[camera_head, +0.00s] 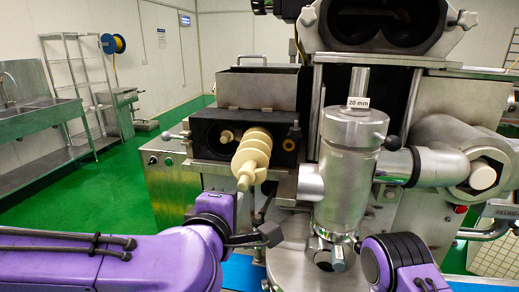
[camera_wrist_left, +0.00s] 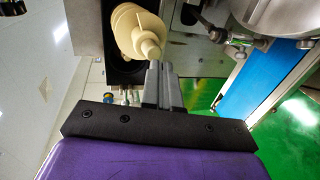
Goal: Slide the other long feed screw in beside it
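A cream long feed screw (camera_head: 252,152) sticks out of the dark opening of the feed housing (camera_head: 288,150), its thin shaft end toward me. To its left, the small cream end of another screw (camera_head: 227,136) shows inside the same housing; the rest of it is hidden. My left gripper (camera_head: 262,236) is below and in front of the projecting screw. In the left wrist view, its grey fingers (camera_wrist_left: 161,68) are together, with their tips at the end of the screw (camera_wrist_left: 140,32); I cannot tell whether they touch it. My right arm shows at lower right, without its fingers.
A steel hopper (camera_head: 258,86) stands above the housing. A vertical steel cylinder (camera_head: 348,165) marked 20 mm stands close to its right. A blue belt (camera_head: 240,272) runs below.

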